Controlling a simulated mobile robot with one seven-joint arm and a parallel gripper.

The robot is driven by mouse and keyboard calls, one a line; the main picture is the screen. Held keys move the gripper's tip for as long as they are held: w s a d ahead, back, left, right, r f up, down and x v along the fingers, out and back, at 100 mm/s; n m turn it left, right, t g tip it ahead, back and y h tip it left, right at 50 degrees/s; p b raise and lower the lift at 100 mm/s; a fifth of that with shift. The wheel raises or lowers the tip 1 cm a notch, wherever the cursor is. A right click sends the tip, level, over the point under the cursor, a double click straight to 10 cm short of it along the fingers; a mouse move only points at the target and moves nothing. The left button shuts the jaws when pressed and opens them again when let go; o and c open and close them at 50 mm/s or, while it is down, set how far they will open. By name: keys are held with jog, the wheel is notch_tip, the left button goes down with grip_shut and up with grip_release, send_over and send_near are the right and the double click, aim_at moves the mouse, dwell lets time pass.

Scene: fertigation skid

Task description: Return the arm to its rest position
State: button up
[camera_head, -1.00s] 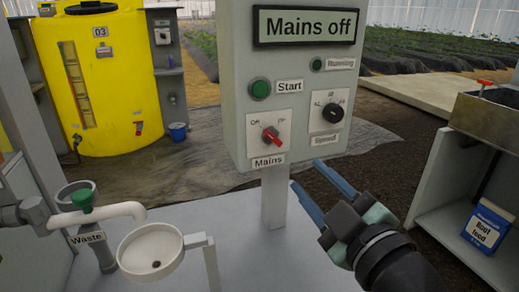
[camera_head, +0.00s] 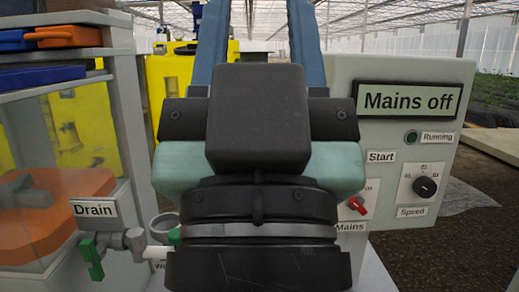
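My gripper (camera_head: 258,22) fills the middle of the camera_head view, close up. Its two blue fingers point up, stand wide apart and have nothing between them; their tips reach the top edge. The grey control box (camera_head: 345,84) stands behind and to the right, reading "Mains off". Its red Mains switch (camera_head: 357,205) shows just right of my gripper, which hides part of the box's left side. The Start button is hidden behind my gripper.
A cabinet with an orange object (camera_head: 50,220) inside stands at left, with blue and orange cases (camera_head: 68,36) above. The green Drain valve handle (camera_head: 91,259) sticks out at lower left. The yellow tank (camera_head: 170,80) is behind.

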notch_tip(320, 180, up, 31)
jog(key=p, duration=2.9)
jog(key=shift+f, duration=0.2)
jog(key=shift+f, duration=0.1)
